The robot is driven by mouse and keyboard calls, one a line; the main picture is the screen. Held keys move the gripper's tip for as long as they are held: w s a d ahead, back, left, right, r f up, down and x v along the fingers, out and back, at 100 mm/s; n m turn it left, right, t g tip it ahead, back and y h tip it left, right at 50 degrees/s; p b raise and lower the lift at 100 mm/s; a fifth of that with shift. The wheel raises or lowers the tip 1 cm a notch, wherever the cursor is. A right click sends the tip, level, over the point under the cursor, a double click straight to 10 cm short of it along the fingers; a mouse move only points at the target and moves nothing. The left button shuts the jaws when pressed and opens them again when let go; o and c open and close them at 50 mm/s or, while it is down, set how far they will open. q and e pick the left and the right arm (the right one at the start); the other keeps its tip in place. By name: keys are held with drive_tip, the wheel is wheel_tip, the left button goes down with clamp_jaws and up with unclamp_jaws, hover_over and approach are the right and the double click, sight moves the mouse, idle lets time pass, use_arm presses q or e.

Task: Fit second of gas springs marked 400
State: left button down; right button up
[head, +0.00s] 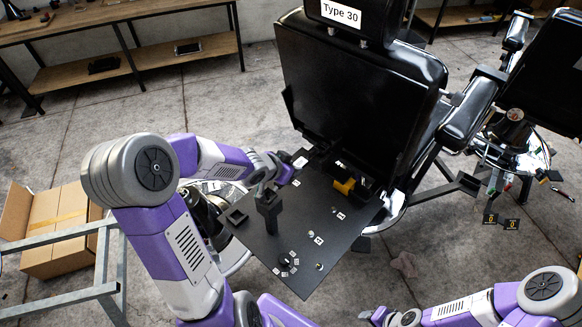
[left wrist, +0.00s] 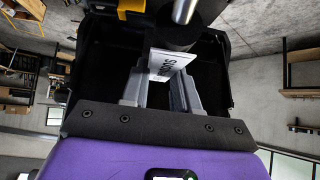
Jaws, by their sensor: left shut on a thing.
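My left gripper (head: 292,168) is over the left edge of the black plate (head: 275,250) behind the barber chair labelled Type 30 (head: 345,85). In the left wrist view its fingers (left wrist: 160,90) are closed on a dark gas spring (left wrist: 175,37) with a silver rod. A white label (left wrist: 172,64) on the spring shows between the fingers; its print is too tilted and small to read surely. Whether the spring touches a mount cannot be told. My right gripper (head: 374,316) is low at the bottom right, away from the plate; its jaws are too small to judge.
A yellow part (head: 344,186) and several small numbered tags are on the plate. A second chair (head: 545,70) is at right. A cardboard box (head: 55,225) and a metal frame are at left. Benches line the wall.

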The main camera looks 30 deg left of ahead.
use_arm(q)
drive_tip(key=shift+f+b, duration=1.15)
drive_tip(key=shift+f, duration=0.05)
drive_tip(key=c, duration=0.8)
unclamp_jaws()
drive_tip(key=p+v, duration=0.5)
drive_tip(key=v, duration=0.1)
drive_tip(key=shift+r+p, duration=0.2)
drive_tip(key=shift+p, duration=0.1)
drive_tip(key=shift+s+r+p, duration=0.35)
drive_tip(key=shift+s+p, duration=0.15)
drive_tip(key=shift+s, duration=0.05)
drive_tip(key=shift+f, duration=0.1)
